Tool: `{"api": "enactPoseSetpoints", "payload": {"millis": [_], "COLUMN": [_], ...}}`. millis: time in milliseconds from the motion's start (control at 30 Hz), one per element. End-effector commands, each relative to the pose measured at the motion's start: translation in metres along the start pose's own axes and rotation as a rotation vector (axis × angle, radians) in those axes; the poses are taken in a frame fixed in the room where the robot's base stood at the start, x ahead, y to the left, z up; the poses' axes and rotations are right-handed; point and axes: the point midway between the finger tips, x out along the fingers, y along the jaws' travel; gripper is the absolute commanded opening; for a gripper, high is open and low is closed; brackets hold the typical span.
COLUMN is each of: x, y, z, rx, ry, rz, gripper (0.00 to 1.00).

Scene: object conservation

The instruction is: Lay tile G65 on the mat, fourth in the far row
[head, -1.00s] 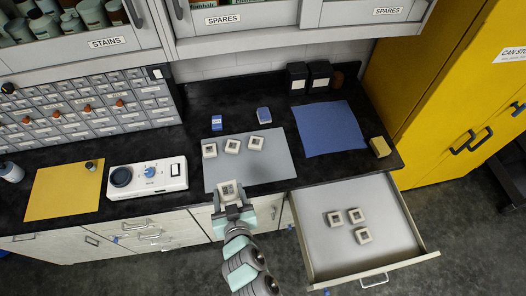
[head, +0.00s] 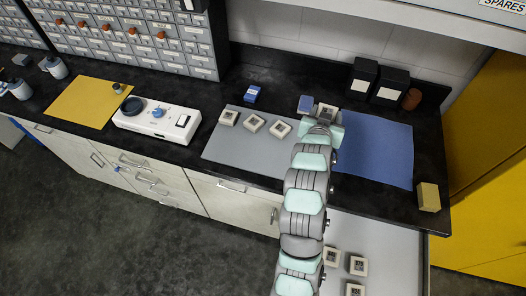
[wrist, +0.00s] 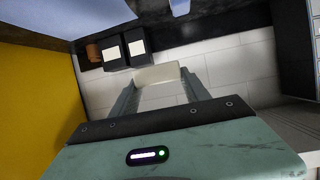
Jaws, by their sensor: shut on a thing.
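My gripper (head: 323,120) is shut on a pale tile (head: 327,110) with a dark square face, held beyond the right far corner of the grey mat. In the wrist view the tile (wrist: 160,75) shows as a pale edge between my two fingers. Its label is too small to read. The grey mat (head: 245,155) lies on the black counter. My arm covers the mat's right edge.
A blue box (head: 306,103) stands just left of the held tile; another blue box (head: 252,94) is farther left. A blue sheet (head: 375,150) lies to the right. Black boxes (head: 363,77) stand at the back. Several tiles (head: 357,266) lie in the open drawer.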

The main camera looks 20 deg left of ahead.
Motion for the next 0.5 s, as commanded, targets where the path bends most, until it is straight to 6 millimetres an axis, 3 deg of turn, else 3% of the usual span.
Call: {"api": "enactPoseSetpoints", "payload": {"millis": [33, 200, 367, 500], "x": [0.016, 0.038, 0.045, 0.052], "y": [-0.009, -0.03, -0.042, -0.044], "z": [0.004, -0.01, -0.019, -0.005], "rx": [0.0, -0.015, -0.024, -0.027], "ry": [0.008, 0.007, 0.005, -0.001], "rz": [-0.011, -0.042, -0.061, -0.064], "gripper": [0.07, 0.07, 0.07, 0.07]}}
